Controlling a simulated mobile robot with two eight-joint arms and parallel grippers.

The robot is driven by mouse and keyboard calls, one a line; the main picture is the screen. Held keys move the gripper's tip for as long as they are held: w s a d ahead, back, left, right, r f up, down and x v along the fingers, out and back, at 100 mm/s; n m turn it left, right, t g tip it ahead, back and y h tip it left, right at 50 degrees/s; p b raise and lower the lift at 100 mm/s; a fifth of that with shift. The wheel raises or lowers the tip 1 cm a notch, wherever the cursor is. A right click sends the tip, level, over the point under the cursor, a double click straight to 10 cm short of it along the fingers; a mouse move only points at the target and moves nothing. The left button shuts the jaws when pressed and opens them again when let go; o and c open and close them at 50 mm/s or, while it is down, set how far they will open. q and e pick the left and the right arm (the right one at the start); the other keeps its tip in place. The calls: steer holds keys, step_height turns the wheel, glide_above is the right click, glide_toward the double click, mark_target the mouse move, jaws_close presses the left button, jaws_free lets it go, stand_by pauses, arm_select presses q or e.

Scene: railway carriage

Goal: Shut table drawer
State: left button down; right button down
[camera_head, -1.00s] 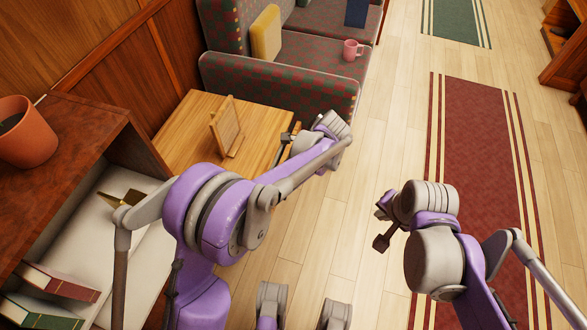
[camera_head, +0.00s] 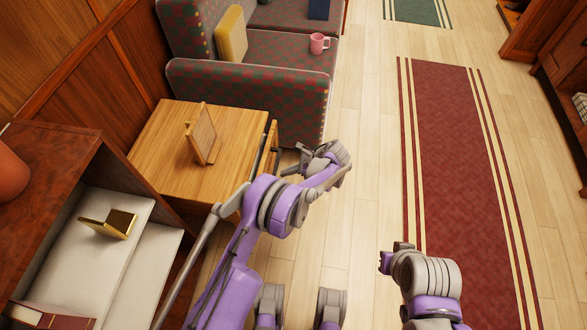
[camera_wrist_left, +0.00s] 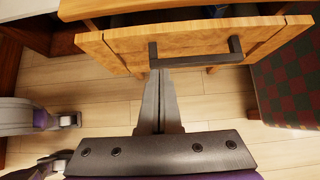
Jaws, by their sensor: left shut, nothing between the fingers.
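The wooden table (camera_head: 165,165) stands between the shelf unit and the sofa. Its drawer (camera_head: 271,143) is pulled out on the side facing the aisle. In the left wrist view the light wood drawer front (camera_wrist_left: 120,45) has a dark bar handle (camera_wrist_left: 195,62), and a dark gap above the front shows the inside. My left gripper (camera_head: 287,168) is shut and empty. In the left wrist view its fingertips (camera_wrist_left: 158,74) are at the front's lower edge, by the handle's left end; I cannot tell whether they touch. My right arm is at lower right, its fingers not clearly visible.
A wooden frame-like stand (camera_head: 201,134) is on the tabletop. The checked sofa (camera_head: 295,100), with a pink mug (camera_head: 319,43), stands just beyond the drawer. The shelf unit (camera_head: 65,160) is at left. The wooden floor and red rug (camera_head: 455,160) are clear at right.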

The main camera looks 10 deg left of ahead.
arm_select(q)
steer(key=a, duration=0.1)
steer(key=a+f, duration=0.1)
steer(key=a, duration=0.1)
steer(key=a+f, duration=0.1)
steer(key=a, duration=0.1)
steer(key=shift+w+a+f, duration=0.1)
steer(key=shift+a+f, duration=0.05)
steer(key=shift+f, duration=0.1)
steer(key=shift+a, duration=0.65)
steer(key=shift+a, duration=0.1)
steer(key=shift+a+b, duration=0.75)
steer(key=shift+a, duration=0.4)
